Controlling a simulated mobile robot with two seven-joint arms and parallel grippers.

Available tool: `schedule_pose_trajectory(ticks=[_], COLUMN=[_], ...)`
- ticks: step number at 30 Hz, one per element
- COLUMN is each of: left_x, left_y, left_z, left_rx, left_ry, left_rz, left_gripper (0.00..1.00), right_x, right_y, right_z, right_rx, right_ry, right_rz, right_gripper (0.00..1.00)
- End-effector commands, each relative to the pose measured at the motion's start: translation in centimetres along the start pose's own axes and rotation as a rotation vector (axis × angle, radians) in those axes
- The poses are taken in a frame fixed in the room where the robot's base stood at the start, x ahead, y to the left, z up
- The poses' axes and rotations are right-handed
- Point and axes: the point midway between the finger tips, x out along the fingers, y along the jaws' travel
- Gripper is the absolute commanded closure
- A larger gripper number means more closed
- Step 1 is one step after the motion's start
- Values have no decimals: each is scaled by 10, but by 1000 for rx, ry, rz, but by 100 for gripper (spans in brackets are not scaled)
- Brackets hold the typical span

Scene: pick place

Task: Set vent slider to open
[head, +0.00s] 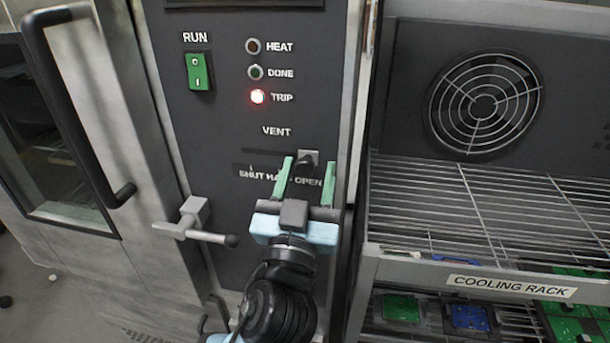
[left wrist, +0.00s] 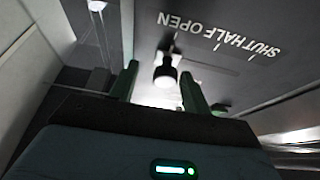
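The vent slider's dark knob (head: 306,160) stands at the right end of its slot, above the word OPEN, on the dark control panel (head: 225,130) in the head view. The labels SHUT, HALF and OPEN run below the slot, partly covered by my gripper. My left gripper (head: 307,165) is open, its two green fingers on either side of the knob. In the left wrist view the round knob (left wrist: 165,72) shows between the fingers, with visible gaps and no clear contact. It sits by the OPEN end of the lettering. My right gripper is not in view.
A lever handle (head: 195,228) sticks out left of my gripper, and a long door handle (head: 75,110) is further left. A green RUN switch (head: 198,72) and a lit red TRIP lamp (head: 257,97) are above. A cooling rack (head: 420,270) stands at right.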

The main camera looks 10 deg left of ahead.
Motion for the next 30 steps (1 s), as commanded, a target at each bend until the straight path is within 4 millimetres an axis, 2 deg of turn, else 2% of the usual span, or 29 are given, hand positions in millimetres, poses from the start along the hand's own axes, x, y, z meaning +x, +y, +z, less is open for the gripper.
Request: schedule_pose_trajectory(ticks=[8, 16, 21, 30], left_x=[-5, -46, -68, -78], left_y=[-1, 0, 0, 0], left_z=[2, 5, 4, 0], left_rx=[0, -4, -2, 0], left_ry=[-3, -7, -5, 1], left_rz=[-2, -2, -1, -1], left_gripper=[52, 52, 52, 52], right_x=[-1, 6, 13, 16], right_y=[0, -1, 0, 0], right_z=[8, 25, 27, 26], right_rx=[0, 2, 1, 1], right_ry=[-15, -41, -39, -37], right_rz=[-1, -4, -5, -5], right_gripper=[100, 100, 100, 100])
